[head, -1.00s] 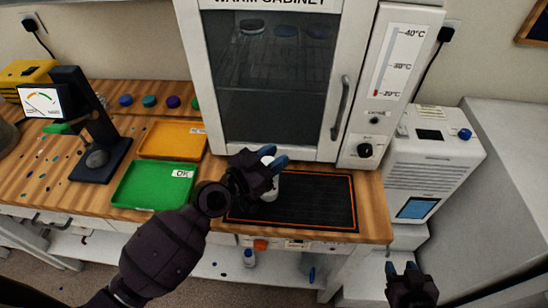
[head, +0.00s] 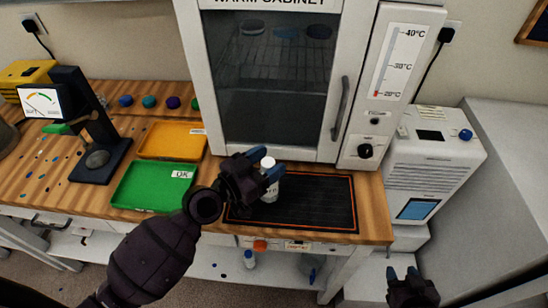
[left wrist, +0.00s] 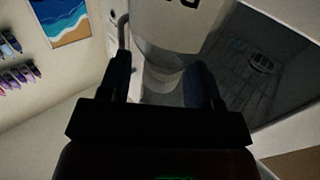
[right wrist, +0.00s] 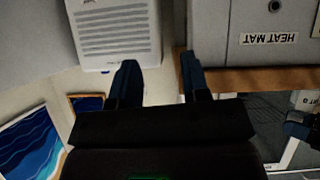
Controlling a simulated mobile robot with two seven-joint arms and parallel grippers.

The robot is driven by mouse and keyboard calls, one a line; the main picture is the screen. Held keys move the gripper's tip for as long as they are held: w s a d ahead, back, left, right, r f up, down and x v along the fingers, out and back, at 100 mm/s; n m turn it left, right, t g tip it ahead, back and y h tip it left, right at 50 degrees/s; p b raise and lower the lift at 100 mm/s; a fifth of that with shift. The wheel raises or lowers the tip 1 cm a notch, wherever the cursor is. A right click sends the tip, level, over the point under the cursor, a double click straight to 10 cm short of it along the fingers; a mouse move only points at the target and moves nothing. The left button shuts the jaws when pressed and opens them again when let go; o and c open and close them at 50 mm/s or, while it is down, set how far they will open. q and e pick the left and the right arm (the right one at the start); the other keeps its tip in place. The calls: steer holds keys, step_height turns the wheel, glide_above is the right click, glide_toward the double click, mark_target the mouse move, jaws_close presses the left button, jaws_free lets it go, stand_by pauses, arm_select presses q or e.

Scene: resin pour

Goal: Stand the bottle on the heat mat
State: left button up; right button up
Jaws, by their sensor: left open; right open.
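The white bottle (head: 270,188) stands upright at the left end of the black, orange-edged heat mat (head: 318,203), in front of the cabinet. My left gripper (head: 265,164) is open beside the bottle's upper part and partly covers it. In the left wrist view the pale bottle (left wrist: 172,28), with dark lettering, shows just ahead of the open fingers; I cannot tell whether they touch it. My right gripper (head: 409,273) is open and empty, low at the right, off the bench. Its parted fingers also show in the right wrist view (right wrist: 160,80).
The warm cabinet (head: 275,85) stands right behind the mat. A green tray (head: 145,188) and an orange tray (head: 170,141) lie to the left, near a dark stand with a dial (head: 95,140). A white appliance (head: 432,160) stands right. The mat's right part is clear.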

arm_select(q)
steer(key=b+v, duration=0.2)
steer(key=v, duration=0.8)
steer(key=shift+r, duration=0.1)
